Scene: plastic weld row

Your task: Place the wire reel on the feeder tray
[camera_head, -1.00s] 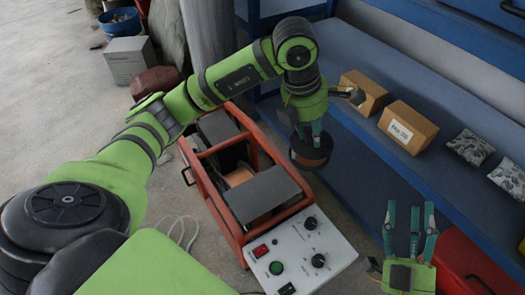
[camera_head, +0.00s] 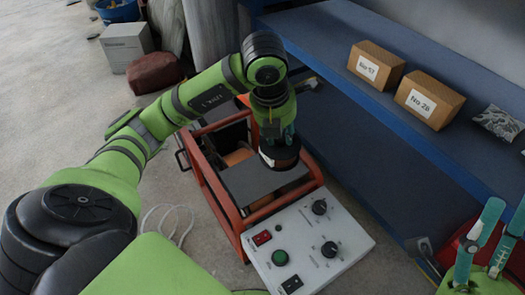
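The wire reel (camera_head: 279,157) is a short dark cylinder with a coppery band. My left gripper (camera_head: 279,137) points down from above and is shut on it. The feeder tray seems to be the dark grey flat plate (camera_head: 250,187) on the orange-framed machine. The reel overlaps the plate's far right corner in the picture; whether it touches the plate I cannot tell. The reel's upper part is partly hidden by the fingers. My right gripper (camera_head: 490,240) is at the lower right, open and empty, fingers pointing up, away from the machine.
The orange frame (camera_head: 228,208) surrounds the plate, with a white control panel (camera_head: 310,245) in front. A coppery spool (camera_head: 237,157) sits inside the frame. A blue shelf (camera_head: 400,150) with two cardboard boxes (camera_head: 430,100) and a patterned packet (camera_head: 498,122) stands to the right.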

